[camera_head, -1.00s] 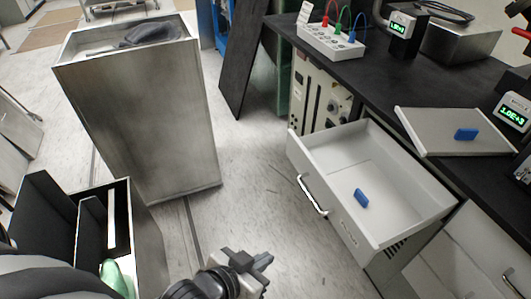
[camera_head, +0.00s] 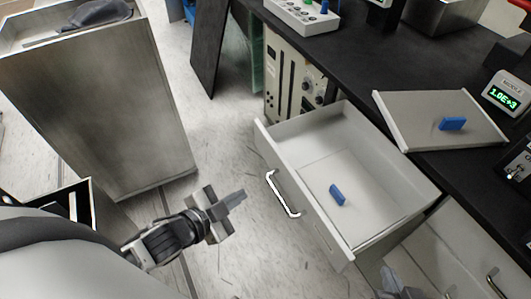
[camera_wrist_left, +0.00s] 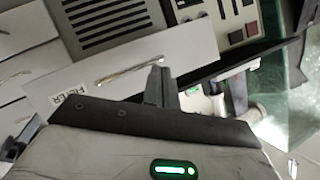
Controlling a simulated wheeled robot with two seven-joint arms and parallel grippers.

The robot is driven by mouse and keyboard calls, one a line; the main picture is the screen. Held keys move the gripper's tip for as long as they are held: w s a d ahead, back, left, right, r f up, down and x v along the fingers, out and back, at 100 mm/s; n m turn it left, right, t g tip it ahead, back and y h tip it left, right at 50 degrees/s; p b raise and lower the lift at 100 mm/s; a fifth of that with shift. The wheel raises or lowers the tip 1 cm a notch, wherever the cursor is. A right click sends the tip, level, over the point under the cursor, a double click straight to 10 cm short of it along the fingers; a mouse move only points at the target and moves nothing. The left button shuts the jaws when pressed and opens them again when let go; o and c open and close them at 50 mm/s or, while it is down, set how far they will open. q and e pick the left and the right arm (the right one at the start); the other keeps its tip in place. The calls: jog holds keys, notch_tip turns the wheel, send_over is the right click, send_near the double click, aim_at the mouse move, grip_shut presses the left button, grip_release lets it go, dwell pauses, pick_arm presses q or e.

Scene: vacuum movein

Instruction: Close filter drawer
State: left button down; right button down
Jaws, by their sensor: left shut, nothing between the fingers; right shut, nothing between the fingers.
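The filter drawer (camera_head: 262,140) is white and stands pulled out from under the black bench, with a blue block (camera_head: 337,195) lying inside. Its metal handle (camera_head: 283,194) is on the front face. My left gripper (camera_head: 238,197) is shut and empty, left of the handle and apart from it in the head view. In the left wrist view the drawer front (camera_wrist_left: 190,45) shows a partly readable label and the handle (camera_wrist_left: 130,68), beyond my left fingers (camera_wrist_left: 158,84). My right gripper (camera_head: 392,280) shows partly at the bottom edge, shut, below the drawer's right side.
A grey panel (camera_head: 425,112) with a blue block (camera_head: 452,123) lies on the black benchtop (camera_head: 350,62). A tall metal bin (camera_head: 95,100) stands at the left. Clear floor (camera_head: 225,120) lies between bin and drawer.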

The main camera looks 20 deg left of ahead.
pick_arm(q)
jog(key=w+a+r+m+g+h, duration=0.1)
jog(key=w+a+m+h, duration=0.3)
jog(key=a+m, duration=0.8)
jog(key=m+h, duration=0.1)
jog(key=m, duration=0.2)
send_near(269, 155)
jog(key=shift+g, duration=0.3)
jog(key=x, duration=0.6)
jog(key=shift+w, duration=0.4)
